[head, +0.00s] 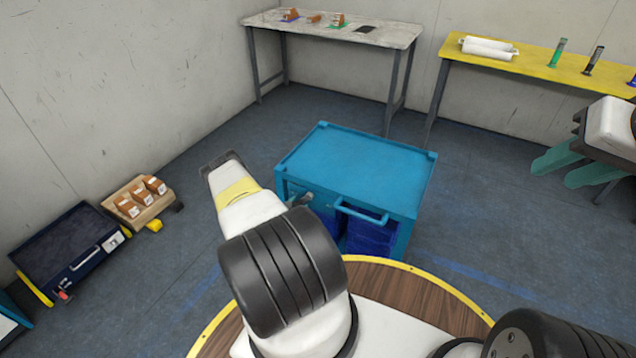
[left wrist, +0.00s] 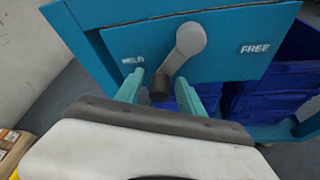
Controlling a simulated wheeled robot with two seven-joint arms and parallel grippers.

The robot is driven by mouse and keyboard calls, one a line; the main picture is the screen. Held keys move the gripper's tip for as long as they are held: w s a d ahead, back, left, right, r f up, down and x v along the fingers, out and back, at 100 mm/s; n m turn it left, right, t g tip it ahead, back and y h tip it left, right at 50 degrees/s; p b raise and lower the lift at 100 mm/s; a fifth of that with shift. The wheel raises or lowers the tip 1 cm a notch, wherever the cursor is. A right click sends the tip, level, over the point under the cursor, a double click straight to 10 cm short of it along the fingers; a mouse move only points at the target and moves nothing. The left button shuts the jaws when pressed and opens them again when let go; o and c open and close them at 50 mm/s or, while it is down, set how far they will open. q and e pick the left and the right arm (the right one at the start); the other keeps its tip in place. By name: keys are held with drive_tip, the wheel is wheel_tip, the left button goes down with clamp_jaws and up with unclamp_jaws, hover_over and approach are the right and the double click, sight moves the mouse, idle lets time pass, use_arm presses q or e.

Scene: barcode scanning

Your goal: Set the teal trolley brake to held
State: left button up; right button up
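The teal trolley (head: 355,160) stands in front of me. Its brake panel also shows in the left wrist view (left wrist: 235,65), marked HELD (left wrist: 133,60) at left and FREE (left wrist: 255,49) at right. The grey brake lever (left wrist: 184,52) hangs from its pivot, tilted down and left, between the two marks and leaning to the HELD side. Its black knob (left wrist: 160,88) lies between the teal fingers of my left gripper (left wrist: 160,93), which are apart with a gap on each side. In the head view my left arm hides these fingers. My right gripper (head: 570,168) is open and empty at the right.
Blue bins (head: 370,236) sit in the trolley. A grey table (head: 350,35) and a yellow bench (head: 540,67) stand along the walls. A dark case (head: 65,250) and a tray of brown boxes (head: 150,208) lie at left. Floor right of the trolley is clear.

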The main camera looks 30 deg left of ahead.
use_arm(q)
drive_tip(key=shift+s, duration=0.15)
drive_tip(key=shift+s, duration=0.2)
drive_tip(key=a+v, duration=0.1)
drive_tip(key=v, duration=0.6)
drive_tip(key=shift+d, duration=0.5)
drive_tip(key=shift+s+r, duration=0.1)
